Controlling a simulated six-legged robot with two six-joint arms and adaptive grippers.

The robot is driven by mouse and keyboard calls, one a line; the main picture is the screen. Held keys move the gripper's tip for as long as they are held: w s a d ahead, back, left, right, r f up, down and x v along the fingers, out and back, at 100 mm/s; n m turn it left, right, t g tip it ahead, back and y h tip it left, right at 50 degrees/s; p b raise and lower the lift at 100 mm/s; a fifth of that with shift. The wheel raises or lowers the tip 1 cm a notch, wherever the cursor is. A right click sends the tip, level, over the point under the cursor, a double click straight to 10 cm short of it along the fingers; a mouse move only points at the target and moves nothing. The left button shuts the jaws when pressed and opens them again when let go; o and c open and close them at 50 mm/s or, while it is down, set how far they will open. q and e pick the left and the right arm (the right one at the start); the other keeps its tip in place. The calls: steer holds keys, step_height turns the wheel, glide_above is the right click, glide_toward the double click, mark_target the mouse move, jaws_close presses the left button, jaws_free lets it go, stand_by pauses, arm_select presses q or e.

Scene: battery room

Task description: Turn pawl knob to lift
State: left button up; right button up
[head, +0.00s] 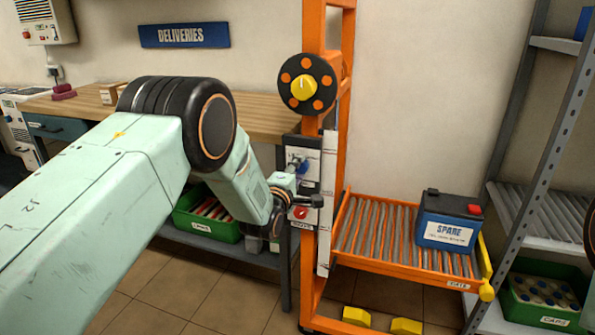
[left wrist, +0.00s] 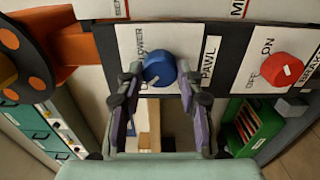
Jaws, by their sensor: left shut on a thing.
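The blue pawl knob (left wrist: 158,69) sits on a white panel (left wrist: 200,55), beside a "PAWL" label. A word ending like "LOWER" is printed on its left; the rest of the lettering is partly hidden. My left gripper (left wrist: 160,78) is shut on the knob, one finger on each side. In the head view the blue knob (head: 296,165) shows on the panel of the orange lift post, with my left gripper (head: 300,185) at it. The knob's exact pointer direction is hard to tell. My right gripper is not in view.
A red on/off knob (left wrist: 279,69) is close beside the pawl knob. Above is a black handwheel (head: 322,82) with a yellow hub. A battery marked "SPARE" (head: 449,218) stands on the roller tray (head: 350,252). A workbench (head: 260,115) is behind my left arm; a metal shelf is right.

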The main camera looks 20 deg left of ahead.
arm_select(q)
steer(key=shift+f, duration=0.15)
steer(key=o, duration=1.2)
steer(key=shift+c, duration=0.2)
steer(key=shift+s, duration=0.1)
steer(key=s, duration=1.2)
steer(key=shift+a, duration=0.25)
steer(key=shift+w, duration=0.1)
